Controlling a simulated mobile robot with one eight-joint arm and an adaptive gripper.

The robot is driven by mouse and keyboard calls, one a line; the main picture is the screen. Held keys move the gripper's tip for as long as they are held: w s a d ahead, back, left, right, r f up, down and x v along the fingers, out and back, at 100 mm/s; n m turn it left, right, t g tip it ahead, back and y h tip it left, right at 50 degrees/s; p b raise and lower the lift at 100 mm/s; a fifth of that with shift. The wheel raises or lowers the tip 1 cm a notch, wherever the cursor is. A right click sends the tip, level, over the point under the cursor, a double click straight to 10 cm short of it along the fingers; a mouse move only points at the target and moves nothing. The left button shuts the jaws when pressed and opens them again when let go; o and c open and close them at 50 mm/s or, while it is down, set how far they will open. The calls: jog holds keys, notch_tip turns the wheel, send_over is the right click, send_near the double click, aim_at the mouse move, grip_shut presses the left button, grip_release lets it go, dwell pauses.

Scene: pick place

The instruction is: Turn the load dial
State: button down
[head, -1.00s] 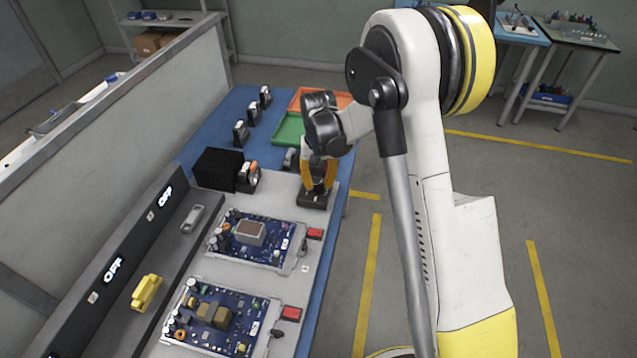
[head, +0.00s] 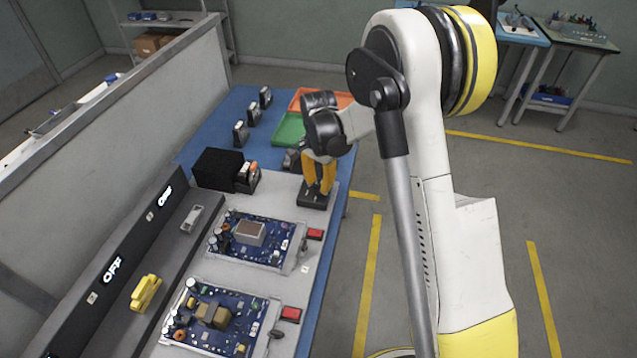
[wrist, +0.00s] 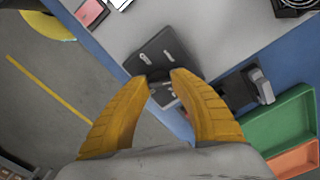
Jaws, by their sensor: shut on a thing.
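The load dial's black base (head: 308,202) stands at the far right corner of the grey bench top. It also shows in the wrist view (wrist: 165,50), a dark square unit with small white markings. My gripper (head: 319,190) comes down on it from above, with both yellow fingers close together at the dial. In the wrist view my gripper (wrist: 160,77) has its fingertips on either side of the knob area and is shut on the dial. The knob itself is mostly hidden by the fingertips, so its pointer setting cannot be read.
Two blue circuit boards (head: 252,240) (head: 212,318) with red switches lie nearer on the bench. A black box (head: 215,168) stands left of the dial. Green (head: 290,130) and orange trays lie behind.

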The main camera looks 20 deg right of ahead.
jog(key=shift+m, duration=0.3)
jog(key=c, duration=1.1)
grip_release()
jog(key=shift+o, duration=0.2)
jog(key=shift+r, duration=0.15)
notch_tip(320, 180, up, 12)
